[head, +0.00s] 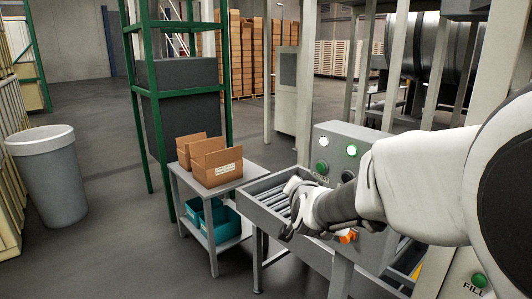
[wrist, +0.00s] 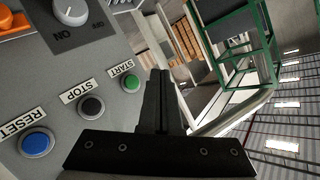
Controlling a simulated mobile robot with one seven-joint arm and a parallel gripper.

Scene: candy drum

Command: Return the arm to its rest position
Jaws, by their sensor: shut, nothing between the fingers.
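My white and black arm (head: 420,180) reaches in from the right in the head view, in front of the grey control panel (head: 338,142). In the wrist view my gripper (wrist: 160,78) is shut and empty, its dark fingers together beside the panel face. That view shows a green START button (wrist: 131,83), a black STOP button (wrist: 91,107) and a blue RESET button (wrist: 37,144), all apart from the fingers. In the head view the fingertips are hard to make out near the roller conveyor. My arm hides part of the panel.
A roller conveyor (head: 262,200) runs under the arm. A small grey table (head: 222,185) holds open cardboard boxes (head: 216,166), with teal bins (head: 222,226) on its lower shelf. A green-framed rack (head: 151,90) and a grey drum (head: 52,180) stand left. Floor at lower left is clear.

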